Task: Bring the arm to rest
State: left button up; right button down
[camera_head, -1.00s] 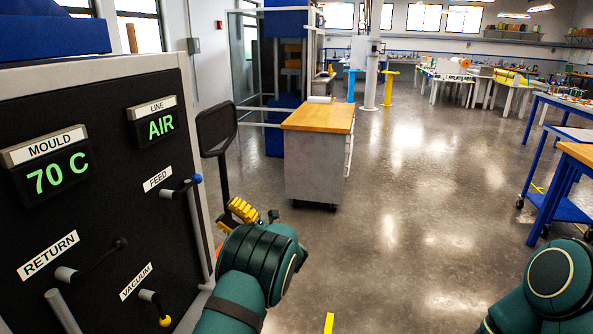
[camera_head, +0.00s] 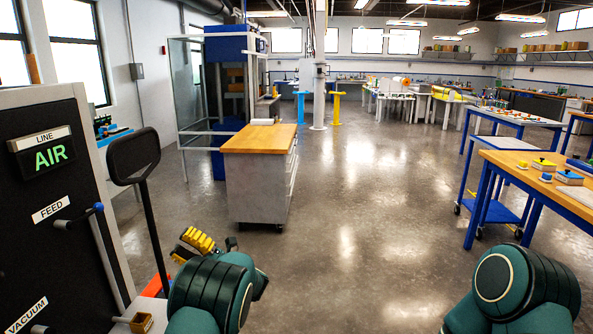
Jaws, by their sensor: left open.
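My left arm, dark green, comes in at the bottom left. Its left gripper (camera_head: 205,246) shows beyond the elbow, with yellow ribbed finger pads and dark parts. It is open, and I see nothing held in it; my own arm hides part of it. It is in front of the floor, right of the black control panel (camera_head: 45,215) and apart from the levers as far as I can see. My right arm's green link shows at the bottom right, but its gripper is out of view.
The panel carries an AIR display (camera_head: 48,157) and a feed lever (camera_head: 78,216) with a blue knob. A black-framed handle (camera_head: 147,200) stands beside it. A wood-topped cabinet (camera_head: 258,185) stands ahead. A blue-legged workbench (camera_head: 540,185) is at right. The middle floor is clear.

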pick_arm(q)
jog(key=w+a+f+m+t+h, duration=0.1)
jog(key=a+f+m+t+h, duration=0.1)
jog(key=f+m+t+h, duration=0.45)
jog(key=w+a+f+m+t+h, duration=0.15)
jog(key=f+m+t+h, duration=0.25)
jog(key=f+m, duration=0.45)
jog(key=s+d+f+m+g+h, duration=0.1)
jog(key=s+d+f+m+h, duration=0.25)
jog(key=f, duration=0.35)
jog(key=s+d+f+m+h, duration=0.3)
jog(key=f+m+h, duration=0.2)
jog(key=f, duration=0.2)
jog(key=s+d+f+m+g+h, duration=0.2)
jog(key=s+d+m+g+h, duration=0.1)
jog(key=s, duration=0.5)
jog(key=s+d+f+m+g+h, duration=0.2)
jog(key=s+d, duration=0.4)
jog(key=s, duration=0.3)
jog(key=s+d+f+m+g+h, duration=0.2)
jog(key=s+d+m+g+h, duration=0.2)
jog(key=s, duration=0.5)
jog(key=shift+s+d+m+h, duration=0.15)
jog(key=shift+d+m+h, duration=0.15)
jog(key=shift+d+m, duration=0.4)
jog(key=shift+a+g, duration=0.1)
jog(key=shift+g, duration=0.15)
